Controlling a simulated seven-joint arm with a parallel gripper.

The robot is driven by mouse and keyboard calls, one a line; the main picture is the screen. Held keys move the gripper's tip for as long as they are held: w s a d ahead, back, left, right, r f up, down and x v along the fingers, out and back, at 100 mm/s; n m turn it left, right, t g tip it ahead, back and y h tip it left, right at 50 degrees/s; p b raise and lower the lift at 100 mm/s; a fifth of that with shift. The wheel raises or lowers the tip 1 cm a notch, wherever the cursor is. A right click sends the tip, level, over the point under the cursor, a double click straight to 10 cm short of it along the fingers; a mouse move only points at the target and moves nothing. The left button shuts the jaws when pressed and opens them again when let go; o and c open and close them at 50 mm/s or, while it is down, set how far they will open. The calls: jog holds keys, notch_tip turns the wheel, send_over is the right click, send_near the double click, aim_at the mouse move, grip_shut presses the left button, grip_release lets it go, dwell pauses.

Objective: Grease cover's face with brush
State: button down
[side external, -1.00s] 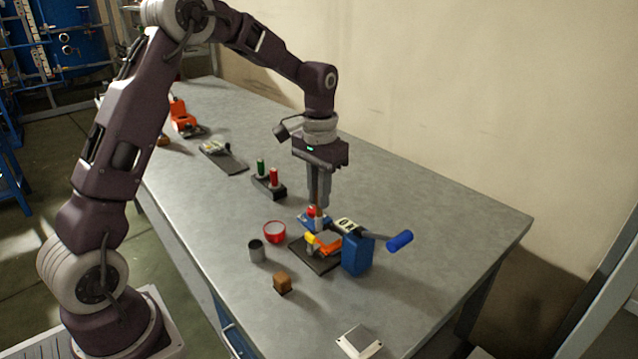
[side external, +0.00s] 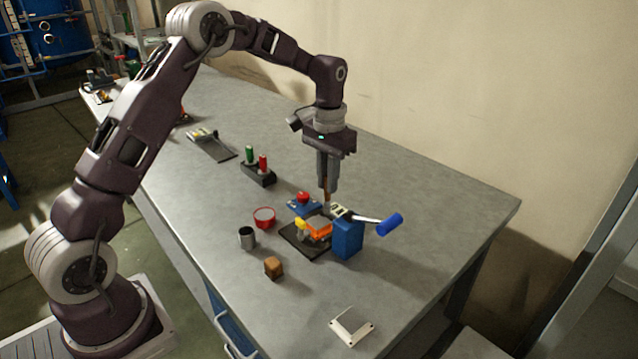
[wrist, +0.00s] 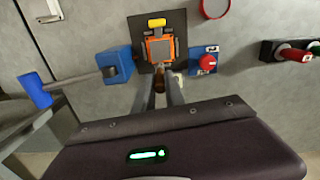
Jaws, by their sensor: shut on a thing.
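My gripper (side external: 327,188) points straight down behind the orange fixture. It is shut on a slim brown-handled brush (wrist: 159,85), whose handle also shows in the side view (side external: 326,196). The brush's lower end is hard to make out, so I cannot tell whether it touches anything. The orange fixture (side external: 320,231) stands on a dark plate (side external: 292,238). A grey square piece (wrist: 161,48) lies in its middle, apparently the cover with its face up. In the wrist view the brush is at the near edge of this fixture.
A blue block (side external: 348,239) with a blue-handled lever (side external: 389,223) stands right of the fixture. The front table is mostly clear.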

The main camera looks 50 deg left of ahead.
jog(key=shift+s, duration=2.8)
notch_tip(320, 180, up, 6)
jog(key=shift+a+r, duration=0.25)
jog(key=shift+a, duration=0.2)
